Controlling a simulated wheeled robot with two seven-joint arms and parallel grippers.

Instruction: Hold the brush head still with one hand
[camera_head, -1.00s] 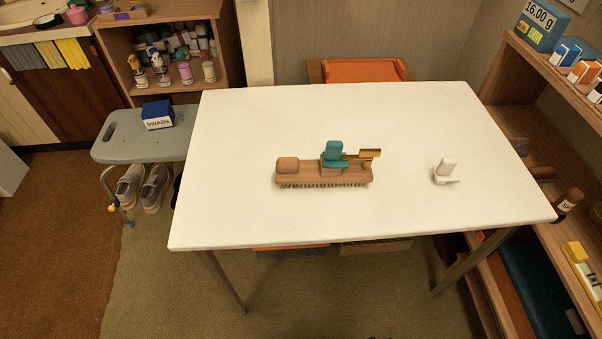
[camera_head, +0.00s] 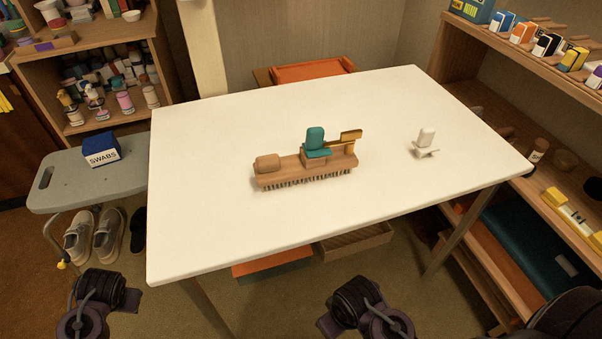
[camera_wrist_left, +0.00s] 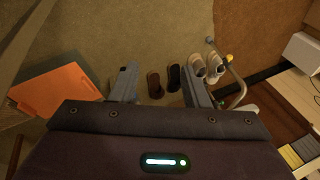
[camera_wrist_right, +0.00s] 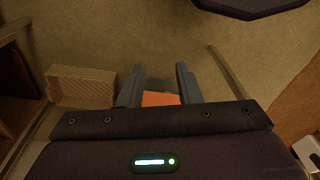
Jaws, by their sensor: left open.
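The brush head (camera_head: 306,168) is a wooden block with dark bristles facing down, lying on the white table. A rounded wooden knob (camera_head: 268,163) sits at its left end. A teal piece (camera_head: 315,141) and a brass-coloured piece (camera_head: 350,136) stand on its right half. A small white fitting (camera_head: 426,143) stands apart on the right of the table. My left gripper (camera_wrist_left: 158,72) is open and empty, above the floor in its wrist view. My right gripper (camera_wrist_right: 160,72) is also open and empty, with an orange surface behind its fingers. Neither gripper is near the brush.
The white table (camera_head: 215,230) has wide bare areas around the brush. A grey stool (camera_head: 62,185) with a blue SWABS box (camera_head: 102,150) stands at left. A wooden shelf unit (camera_head: 485,45) with small boxes flanks the right side. An orange chair (camera_head: 310,69) is behind the table.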

